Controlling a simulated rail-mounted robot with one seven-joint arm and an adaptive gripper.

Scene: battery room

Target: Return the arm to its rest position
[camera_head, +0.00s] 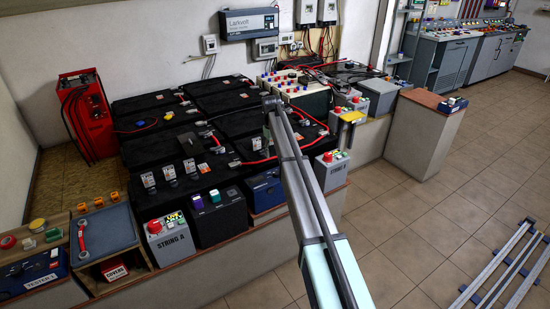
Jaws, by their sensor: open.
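My arm rises from the bottom middle of the head view and reaches up and slightly left over the battery bench. My gripper (269,108) is the small dark piece at the arm's far end, in front of the black batteries. It is open, and I make out nothing held in it. Its fingers are too small and dark to see clearly, and its height above the batteries cannot be told. The arm hides part of the bench behind it.
Black batteries (151,101) with red cables fill the bench. A red charger (88,115) stands at left, and a grey String A box (170,240) at the front edge. A grey tray (104,234) lies front left. Metal rails (497,270) lie on the open tiled floor at right.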

